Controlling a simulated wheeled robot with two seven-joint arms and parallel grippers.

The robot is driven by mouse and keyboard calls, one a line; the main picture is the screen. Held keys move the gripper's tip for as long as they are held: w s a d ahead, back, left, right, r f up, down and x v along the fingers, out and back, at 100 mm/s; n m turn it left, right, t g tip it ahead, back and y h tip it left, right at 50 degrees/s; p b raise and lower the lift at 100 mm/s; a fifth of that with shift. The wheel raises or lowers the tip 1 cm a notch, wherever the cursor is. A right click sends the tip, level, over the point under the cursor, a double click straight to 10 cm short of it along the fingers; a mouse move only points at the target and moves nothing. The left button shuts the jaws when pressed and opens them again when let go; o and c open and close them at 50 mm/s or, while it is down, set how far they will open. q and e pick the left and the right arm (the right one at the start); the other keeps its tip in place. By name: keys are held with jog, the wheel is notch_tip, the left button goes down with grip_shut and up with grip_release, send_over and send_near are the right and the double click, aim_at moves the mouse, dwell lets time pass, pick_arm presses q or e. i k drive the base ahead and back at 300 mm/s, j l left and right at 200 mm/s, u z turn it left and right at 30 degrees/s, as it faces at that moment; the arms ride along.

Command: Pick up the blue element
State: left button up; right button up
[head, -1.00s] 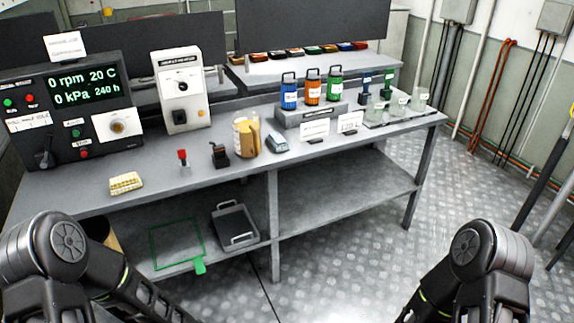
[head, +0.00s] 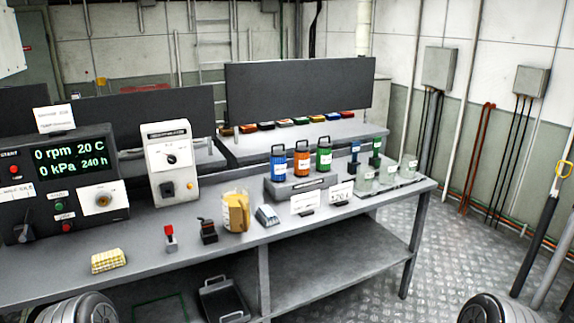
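The blue element (head: 278,167) is a blue cylinder with a white label and a dark wire handle. It stands upright at the left end of a grey stand (head: 296,188) on the workbench. An orange element (head: 302,162) and a green element (head: 324,159) stand beside it on the same stand. Only the rounded joints of my two arms show at the bottom left and bottom right edges. Both grippers are out of the picture.
The bench (head: 140,240) also holds a control panel (head: 62,180), a white instrument box (head: 170,160), a yellow-filled jug (head: 236,211), a yellow cloth (head: 108,261) and glass beakers (head: 388,174). Label cards stand before the elements. Open floor lies to the right.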

aim_at(278, 157)
jog(key=i+j+z, duration=0.4)
jog(key=i, duration=0.2)
jog(key=i+j+z, duration=0.4)
jog(key=i, duration=0.15)
